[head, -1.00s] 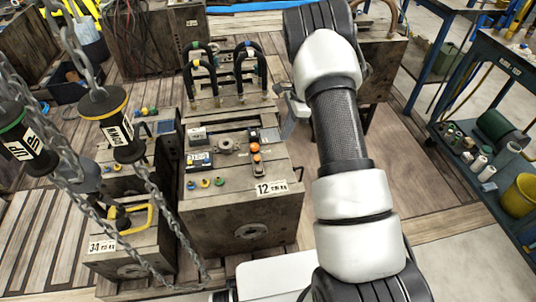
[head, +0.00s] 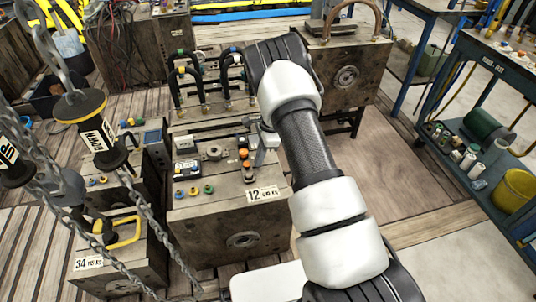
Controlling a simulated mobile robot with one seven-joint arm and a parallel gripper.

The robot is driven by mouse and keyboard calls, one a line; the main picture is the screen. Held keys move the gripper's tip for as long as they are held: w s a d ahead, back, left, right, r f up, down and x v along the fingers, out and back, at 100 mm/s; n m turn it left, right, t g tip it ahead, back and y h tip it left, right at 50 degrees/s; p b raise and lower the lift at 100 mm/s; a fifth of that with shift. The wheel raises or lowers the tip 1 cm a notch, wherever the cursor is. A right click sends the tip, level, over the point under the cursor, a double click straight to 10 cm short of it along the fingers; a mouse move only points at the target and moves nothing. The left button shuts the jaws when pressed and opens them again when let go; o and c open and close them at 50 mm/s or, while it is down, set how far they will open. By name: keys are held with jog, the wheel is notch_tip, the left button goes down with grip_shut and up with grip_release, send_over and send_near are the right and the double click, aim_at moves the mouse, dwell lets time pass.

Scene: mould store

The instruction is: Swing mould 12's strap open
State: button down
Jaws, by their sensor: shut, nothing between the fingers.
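Mould 12 (head: 220,220) is a worn brown steel block in the middle of the head view, with a white "12" label on its front edge. On its top, near the right side, a small dark bar with orange round ends, which looks like the strap (head: 245,165), lies by the front edge. My gripper (head: 260,158) is shut and empty. It points down just right of the orange parts, close to them; I cannot tell whether it touches.
Hoses (head: 185,80) arch up behind mould 12. Chains with a black and yellow handle (head: 95,125) hang at left, in front of mould 34 (head: 115,260). Another mould (head: 350,75) stands behind right. A blue trolley (head: 465,110) stands at right; the floor before it is clear.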

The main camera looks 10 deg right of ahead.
aim_at(250, 162)
jog(key=shift+a, duration=0.45)
jog(key=shift+w+a+f+n+b, duration=0.15)
jog(key=shift+w+a+n+b, duration=0.1)
jog(key=shift+n+b, duration=0.2)
jog(key=n, duration=0.1)
jog(key=a+n+g+b, duration=0.1)
jog(key=n, duration=0.1)
jog(key=shift+w+a, duration=0.25)
jog(key=shift+w, duration=0.1)
jog(key=shift+a+n, duration=0.2)
jog(key=shift+n, duration=0.25)
jog(key=shift+r, duration=0.2)
jog(key=p+v, duration=0.3)
jog(key=v, duration=1.4)
jog(key=shift+r, duration=0.25)
